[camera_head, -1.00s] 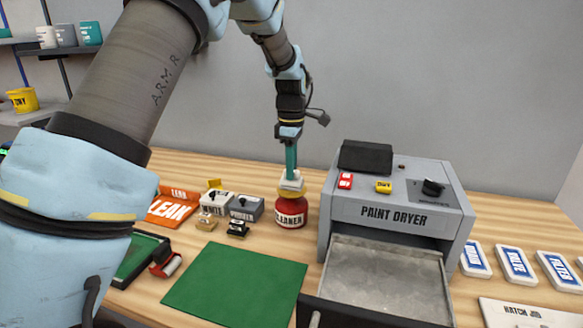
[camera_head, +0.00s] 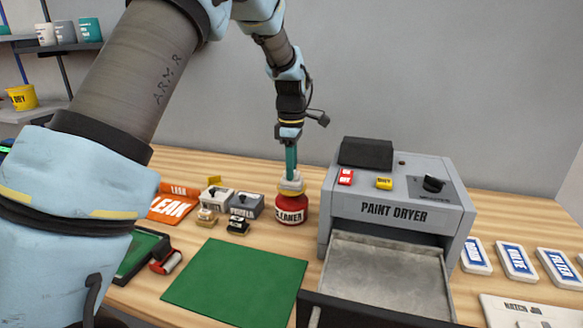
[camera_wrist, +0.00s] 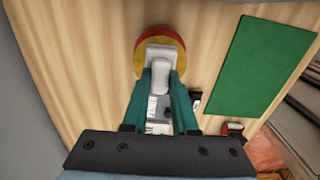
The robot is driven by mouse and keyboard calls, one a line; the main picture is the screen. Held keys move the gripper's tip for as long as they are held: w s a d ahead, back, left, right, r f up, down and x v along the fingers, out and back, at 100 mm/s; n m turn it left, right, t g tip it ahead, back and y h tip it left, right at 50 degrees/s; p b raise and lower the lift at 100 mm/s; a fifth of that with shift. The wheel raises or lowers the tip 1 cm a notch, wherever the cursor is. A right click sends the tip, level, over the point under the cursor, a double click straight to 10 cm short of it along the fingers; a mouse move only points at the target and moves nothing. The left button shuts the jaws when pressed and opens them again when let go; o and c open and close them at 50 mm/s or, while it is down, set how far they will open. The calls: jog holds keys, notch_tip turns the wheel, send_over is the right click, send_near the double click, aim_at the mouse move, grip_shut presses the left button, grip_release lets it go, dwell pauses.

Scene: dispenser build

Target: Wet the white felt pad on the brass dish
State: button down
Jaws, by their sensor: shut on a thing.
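A red jar (camera_head: 291,209) labelled CLEANER stands upright on the table. A yellow, brass-like dish (camera_head: 291,190) is on its top, and it shows from above in the wrist view (camera_wrist: 178,39). A white pad-like piece (camera_head: 291,183) is at the dish; in the wrist view its flat white part (camera_wrist: 153,51) lies over the dish, with a rounded white grip rising from it. My gripper (camera_head: 291,175) points straight down above the jar, its teal fingers shut on that white grip. Whether the pad is wet cannot be seen.
The grey paint dryer (camera_head: 396,214) stands close to the right of the jar, its tray open. Small stamps (camera_head: 238,226) and a grey box (camera_head: 246,206) lie just left. A green mat (camera_head: 236,283) lies in front. Blue-and-white blocks (camera_head: 516,261) lie far right.

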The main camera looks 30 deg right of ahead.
jog(key=shift+f, duration=0.45)
dwell(1.0)
jog(key=shift+r+p, duration=2.7)
jog(key=shift+r, duration=0.85)
